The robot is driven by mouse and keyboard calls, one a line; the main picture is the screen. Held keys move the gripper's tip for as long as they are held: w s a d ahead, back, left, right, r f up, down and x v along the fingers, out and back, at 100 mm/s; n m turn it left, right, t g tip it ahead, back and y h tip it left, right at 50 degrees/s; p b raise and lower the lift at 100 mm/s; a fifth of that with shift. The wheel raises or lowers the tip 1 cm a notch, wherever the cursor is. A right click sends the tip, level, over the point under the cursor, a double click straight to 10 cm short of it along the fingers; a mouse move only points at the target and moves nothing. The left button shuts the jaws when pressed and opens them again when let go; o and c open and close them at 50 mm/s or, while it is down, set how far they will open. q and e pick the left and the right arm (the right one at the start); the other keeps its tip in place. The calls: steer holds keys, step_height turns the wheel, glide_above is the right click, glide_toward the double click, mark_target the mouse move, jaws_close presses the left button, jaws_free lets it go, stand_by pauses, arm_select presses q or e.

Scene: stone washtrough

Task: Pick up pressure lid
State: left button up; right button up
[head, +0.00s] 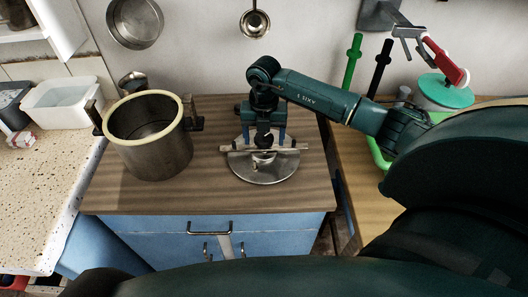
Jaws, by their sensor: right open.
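The pressure lid (265,176) is a round grey metal disc with a bar across its top. It lies on the wooden top of the blue cabinet. My right gripper (263,143) is open directly above the lid, pointing down, with its fingertips close to the bar. I cannot tell whether they touch it. The gripper hides the far part of the lid. A tall metal pot (152,158) with a cream rim and dark side handles stands open to the left of the lid. My left gripper is not in view.
A speckled stone counter (48,190) with a white tub (64,104) is at the left. A pan (135,22) and a ladle (255,22) hang on the wall. A teal-lidded container (444,91) stands at the right. The cabinet top (215,195) is bare in front.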

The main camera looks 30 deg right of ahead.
steer(key=shift+f, duration=0.4)
steer(key=shift+c, duration=0.2)
jaws_close()
stand_by(0.3)
steer(key=shift+r, duration=0.1)
